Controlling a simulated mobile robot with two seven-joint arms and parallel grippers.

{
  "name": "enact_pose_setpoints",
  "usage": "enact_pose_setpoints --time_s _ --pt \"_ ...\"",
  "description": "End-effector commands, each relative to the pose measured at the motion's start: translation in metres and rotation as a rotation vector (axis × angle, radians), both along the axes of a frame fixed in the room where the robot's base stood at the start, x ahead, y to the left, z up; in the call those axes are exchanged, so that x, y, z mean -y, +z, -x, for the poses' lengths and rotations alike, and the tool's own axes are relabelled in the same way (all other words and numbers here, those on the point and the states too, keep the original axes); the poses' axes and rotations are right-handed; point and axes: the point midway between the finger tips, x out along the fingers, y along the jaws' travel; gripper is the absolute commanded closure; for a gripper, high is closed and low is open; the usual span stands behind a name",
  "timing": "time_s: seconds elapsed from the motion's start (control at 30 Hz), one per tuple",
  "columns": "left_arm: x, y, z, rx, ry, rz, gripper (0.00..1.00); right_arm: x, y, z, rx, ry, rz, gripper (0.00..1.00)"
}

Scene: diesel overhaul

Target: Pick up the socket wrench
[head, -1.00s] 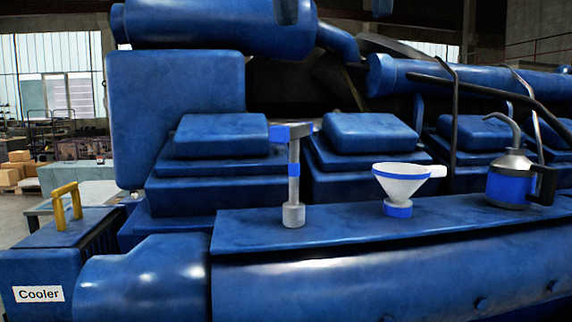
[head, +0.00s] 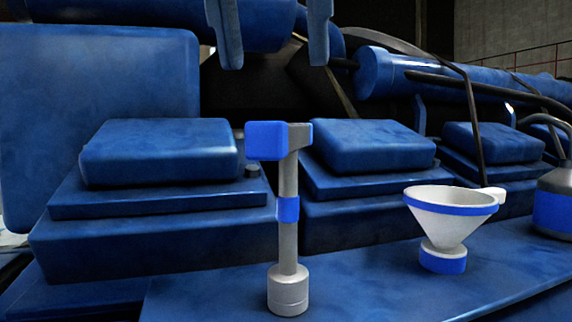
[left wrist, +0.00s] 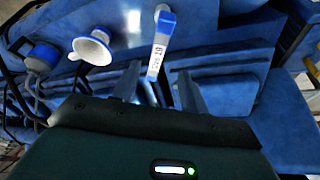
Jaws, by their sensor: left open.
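The socket wrench (head: 288,215) stands upright on the blue engine ledge, with a grey socket at its foot, a grey shaft with a blue band, and a cross handle with a blue grip at its top. It also shows in the left wrist view (left wrist: 158,52), with a white lettered label along its handle. My left gripper (head: 275,60) hangs at the top edge of the head view, above the wrench. Its two blue-grey fingers are spread and empty. In the left wrist view the wrench handle lies ahead of the gap between the fingertips (left wrist: 160,78). My right gripper is not in view.
A white funnel (head: 450,213) with blue bands stands right of the wrench on the same ledge (head: 385,285). A blue and grey oil can (head: 555,205) stands at the right edge. Blue engine covers (head: 160,150) rise behind; thin dark pipes (head: 472,115) run behind the funnel.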

Motion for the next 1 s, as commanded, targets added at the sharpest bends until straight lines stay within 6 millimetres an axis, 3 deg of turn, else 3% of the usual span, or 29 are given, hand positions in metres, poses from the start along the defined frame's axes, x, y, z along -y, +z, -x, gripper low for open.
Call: enact_pose_setpoints --time_s 0.03,0.33,0.6,0.93,1.0 --pt "0.001 -0.014 -0.004 -0.004 -0.002 0.002 0.56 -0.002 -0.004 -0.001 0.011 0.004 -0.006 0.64" --pt "0.004 -0.035 -0.013 -0.002 0.000 0.000 0.56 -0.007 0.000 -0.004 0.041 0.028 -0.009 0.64" --pt "0.011 -0.070 -0.027 -0.001 -0.001 0.002 0.56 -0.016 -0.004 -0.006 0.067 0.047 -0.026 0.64" --pt "0.011 -0.073 -0.029 0.001 0.001 0.003 0.56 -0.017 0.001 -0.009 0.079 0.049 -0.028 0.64" --pt "0.011 -0.073 -0.029 0.001 0.001 0.003 0.62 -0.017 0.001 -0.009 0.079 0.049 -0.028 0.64"
